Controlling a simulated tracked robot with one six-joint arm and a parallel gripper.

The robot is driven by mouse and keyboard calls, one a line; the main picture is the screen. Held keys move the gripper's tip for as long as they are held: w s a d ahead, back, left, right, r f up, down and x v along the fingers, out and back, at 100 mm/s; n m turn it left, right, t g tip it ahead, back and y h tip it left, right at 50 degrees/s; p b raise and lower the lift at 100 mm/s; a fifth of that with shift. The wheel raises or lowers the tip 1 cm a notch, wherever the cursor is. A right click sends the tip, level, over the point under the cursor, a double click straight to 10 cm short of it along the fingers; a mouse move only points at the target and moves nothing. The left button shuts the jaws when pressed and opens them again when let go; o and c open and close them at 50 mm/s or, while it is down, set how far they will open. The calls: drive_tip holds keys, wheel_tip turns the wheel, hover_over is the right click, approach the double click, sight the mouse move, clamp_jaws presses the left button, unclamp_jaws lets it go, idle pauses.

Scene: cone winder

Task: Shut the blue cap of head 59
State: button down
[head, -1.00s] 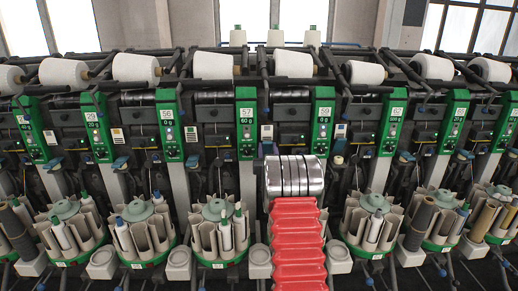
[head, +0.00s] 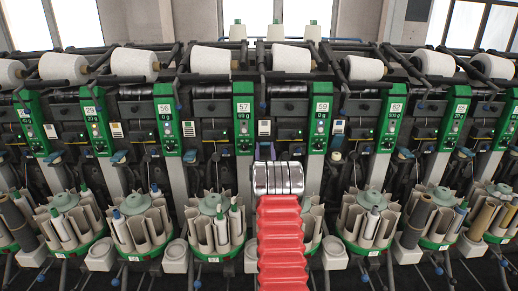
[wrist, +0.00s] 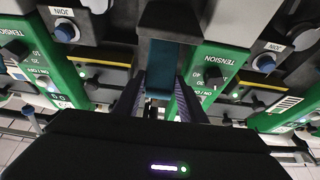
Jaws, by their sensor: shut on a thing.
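Head 59 has a green panel (head: 320,122) marked 59 and 0 g, right of my arm in the head view. My gripper (wrist: 162,88) shows in the wrist view, its two fingers pointing up the picture. It is shut on the blue cap (wrist: 160,70), a dark teal-blue strip between the fingers. The cap's lower part and its hinge are hidden, and I cannot tell how far it is tilted.
Head 57's green panel (head: 243,118) is left of my arm, and head 62's (head: 393,118) is farther right. Bobbin magazines (head: 214,222) line the front below. White cones (head: 291,57) lie along the top. In the wrist view green TENSION panels (wrist: 212,75) flank the fingers closely.

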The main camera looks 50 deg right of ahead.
drive_tip(key=shift+a+r, duration=0.15)
drive_tip(key=shift+r, duration=0.05)
drive_tip(key=c, duration=1.3)
unclamp_jaws()
drive_tip(key=shift+s+r, duration=0.1)
drive_tip(key=shift+o, duration=0.9)
drive_tip(key=shift+a+f, duration=0.1)
drive_tip(key=shift+f, duration=0.1)
drive_tip(key=shift+s+a+f, duration=0.2)
drive_tip(key=shift+s+a, duration=0.1)
drive_tip(key=shift+a, duration=0.1)
drive_tip(key=s+a, duration=0.8)
drive_tip(key=shift+a, duration=0.4)
drive_tip(key=shift+s, duration=0.1)
